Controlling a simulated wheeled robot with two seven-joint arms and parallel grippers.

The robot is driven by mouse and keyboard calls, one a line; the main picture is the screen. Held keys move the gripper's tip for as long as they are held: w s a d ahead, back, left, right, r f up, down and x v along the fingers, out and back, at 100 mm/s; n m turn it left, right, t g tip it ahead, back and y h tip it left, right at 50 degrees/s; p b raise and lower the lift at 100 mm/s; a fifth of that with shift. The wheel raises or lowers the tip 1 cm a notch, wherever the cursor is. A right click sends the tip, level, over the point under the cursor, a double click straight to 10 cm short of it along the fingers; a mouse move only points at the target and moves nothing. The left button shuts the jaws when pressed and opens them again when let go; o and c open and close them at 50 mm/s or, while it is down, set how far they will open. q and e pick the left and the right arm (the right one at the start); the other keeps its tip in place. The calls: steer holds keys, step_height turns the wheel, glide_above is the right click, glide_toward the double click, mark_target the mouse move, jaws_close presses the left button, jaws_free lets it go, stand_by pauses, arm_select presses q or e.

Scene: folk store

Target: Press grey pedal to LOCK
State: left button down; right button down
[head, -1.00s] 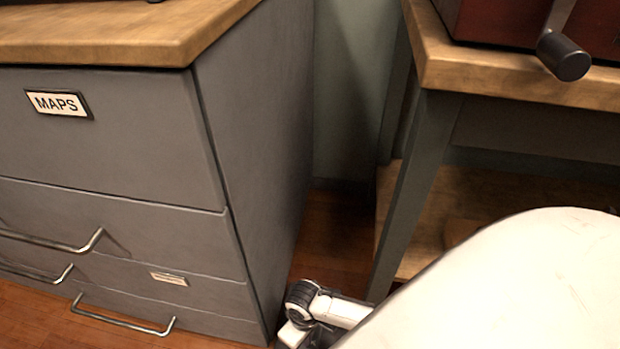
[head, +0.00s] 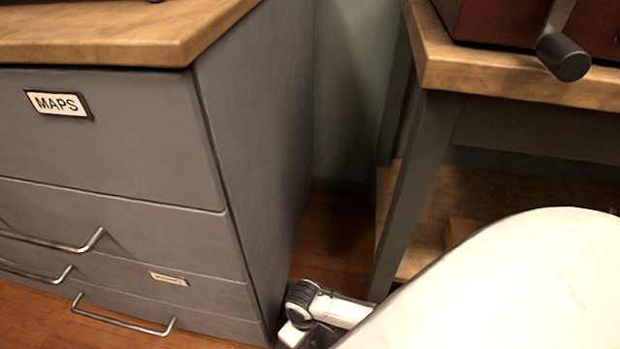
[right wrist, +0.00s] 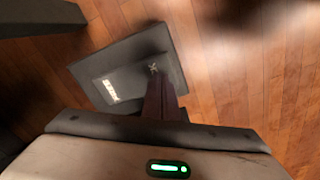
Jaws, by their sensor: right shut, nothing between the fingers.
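In the right wrist view a dark grey pedal unit (right wrist: 165,40) lies on the wooden floor. It has a flat plate with a smaller raised panel (right wrist: 132,80) on it. A white label (right wrist: 109,90) with writing too small to read sits at the panel's left, and a small light mark at its right. My right gripper (right wrist: 160,78) is shut and empty, its dark fingers over the right part of the panel. I cannot tell whether the fingertips touch it. The head view shows part of my right arm at the bottom; the pedal does not show there. My left gripper is not in view.
A grey drawer cabinet (head: 130,135) marked MAPS stands at left, with protruding metal handles. A wood-topped table (head: 500,78) with a grey leg (head: 410,190) and a low shelf stands at right. A narrow floor gap lies between them. Bare floor (right wrist: 265,85) lies right of the pedal.

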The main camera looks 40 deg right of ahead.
steer(key=shift+f, duration=0.15)
steer(key=shift+f+b, duration=0.3)
steer(key=shift+f, duration=0.85)
